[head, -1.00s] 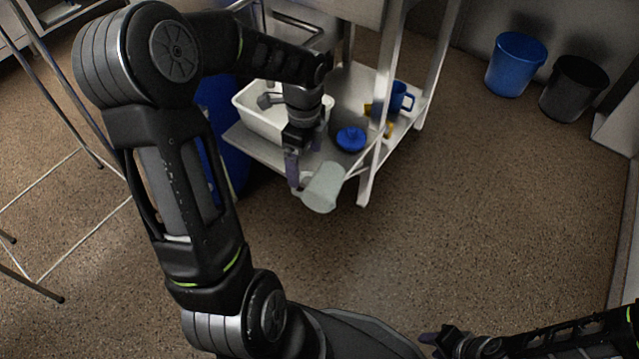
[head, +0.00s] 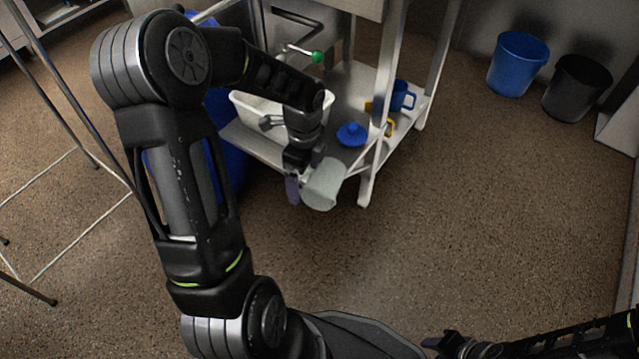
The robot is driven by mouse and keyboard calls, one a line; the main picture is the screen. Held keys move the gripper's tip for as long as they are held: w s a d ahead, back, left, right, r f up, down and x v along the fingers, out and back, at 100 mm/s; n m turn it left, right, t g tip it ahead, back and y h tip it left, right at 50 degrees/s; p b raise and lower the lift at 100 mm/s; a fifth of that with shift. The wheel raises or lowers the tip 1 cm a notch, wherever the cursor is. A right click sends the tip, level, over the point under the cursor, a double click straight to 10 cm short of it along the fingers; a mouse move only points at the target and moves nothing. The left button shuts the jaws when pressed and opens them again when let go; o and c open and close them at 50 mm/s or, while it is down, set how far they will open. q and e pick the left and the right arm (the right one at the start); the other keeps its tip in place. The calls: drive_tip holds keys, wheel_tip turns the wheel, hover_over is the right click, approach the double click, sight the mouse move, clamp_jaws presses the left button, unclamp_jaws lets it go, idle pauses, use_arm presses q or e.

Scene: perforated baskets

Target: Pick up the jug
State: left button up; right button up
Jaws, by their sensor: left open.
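A pale, grey-white jug (head: 324,184) shows at the front corner of the low metal shelf (head: 262,150); it looks tilted, and its handle side is hidden by my gripper. My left gripper (head: 301,186) points down right beside the jug's left side. One purple-grey finger shows left of the jug; the other is hidden, so contact cannot be told. The gripper is open. My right gripper (head: 437,343) is at the bottom edge, far from the jug, and its jaws are not clear.
On the shelf are a white tub (head: 250,108), a blue lid (head: 351,134), a blue mug-like vessel (head: 402,96) and small yellow items. A shelf post (head: 382,130) stands just right of the jug. Blue (head: 517,64) and black (head: 577,88) bins stand far right. Open floor lies in front.

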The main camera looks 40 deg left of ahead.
use_arm(q)
drive_tip(key=shift+c, duration=0.4)
drive_tip(key=c, duration=1.3)
wheel_tip(320, 180, up, 10)
drive_tip(key=p, duration=0.4)
idle(0.7)
